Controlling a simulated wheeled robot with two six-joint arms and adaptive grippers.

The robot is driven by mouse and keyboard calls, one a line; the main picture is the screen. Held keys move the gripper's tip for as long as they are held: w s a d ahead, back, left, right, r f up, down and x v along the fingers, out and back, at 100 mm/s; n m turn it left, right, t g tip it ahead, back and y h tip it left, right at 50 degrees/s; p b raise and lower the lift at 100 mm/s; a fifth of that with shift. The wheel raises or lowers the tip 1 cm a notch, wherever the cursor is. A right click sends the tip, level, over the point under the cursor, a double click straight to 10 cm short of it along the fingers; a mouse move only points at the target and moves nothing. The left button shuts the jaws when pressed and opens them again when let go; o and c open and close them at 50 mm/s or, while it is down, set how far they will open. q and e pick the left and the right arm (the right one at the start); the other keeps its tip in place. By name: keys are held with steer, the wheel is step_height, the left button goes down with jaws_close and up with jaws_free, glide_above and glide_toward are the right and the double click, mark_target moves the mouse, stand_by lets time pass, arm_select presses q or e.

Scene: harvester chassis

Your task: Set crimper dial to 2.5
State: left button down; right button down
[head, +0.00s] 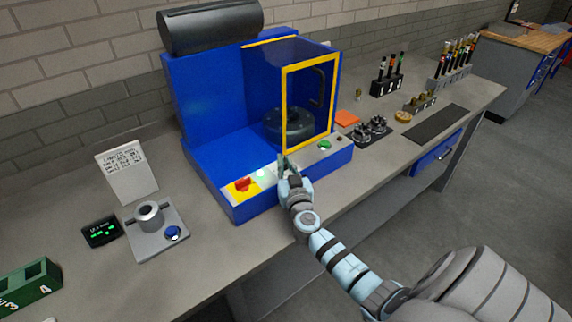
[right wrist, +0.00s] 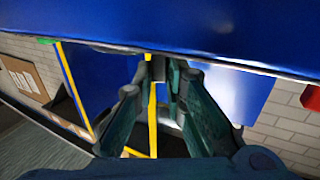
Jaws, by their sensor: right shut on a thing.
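The blue crimper (head: 215,110) stands on the bench, with a sloped light control panel (head: 306,152) along its front. My right gripper (head: 285,164) reaches the middle of this panel from the front. Its fingers are shut on the crimper dial, which they almost wholly hide in the head view. In the right wrist view the two fingers (right wrist: 165,75) close in at the panel's edge, where a small grey piece shows between the tips. The dial's scale and setting cannot be read. My left gripper is not in view.
A red switch on a yellow plate (head: 243,185) sits left of my gripper, and a green button (head: 324,145) sits right. A yellow-framed guard (head: 286,105) rises behind. A gauge stand (head: 156,230) and a small display (head: 101,231) stand left on the bench.

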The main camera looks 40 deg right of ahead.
steer(key=shift+f, duration=0.3)
steer(key=shift+a+f+m+g+h+b, duration=0.15)
steer(key=shift+m+g+h+b, duration=0.4)
steer(key=shift+h+b, duration=0.4)
steer(key=m+g+h+b, duration=0.1)
steer(key=b, duration=0.2)
steer(key=m+g+h+b, duration=0.2)
steer(key=b, duration=0.1)
steer(key=m+g+h+b, duration=0.1)
steer(key=b, duration=0.2)
steer(key=shift+w+a+f+h, duration=0.2)
steer(key=shift+w+a+h, duration=0.05)
steer(key=shift+w+a, duration=0.1)
steer(key=shift+r+m+g+h+b, duration=0.25)
steer(key=shift+m+g+h+b, duration=0.25)
steer(key=shift+g+b, duration=0.3)
steer(key=c, duration=1.7)
jaws_free()
steer(key=shift+s, duration=0.1)
steer(key=shift+o, duration=0.3)
steer(key=shift+s+r, duration=0.1)
steer(key=shift+r, duration=0.05)
steer(key=shift+a, duration=0.1)
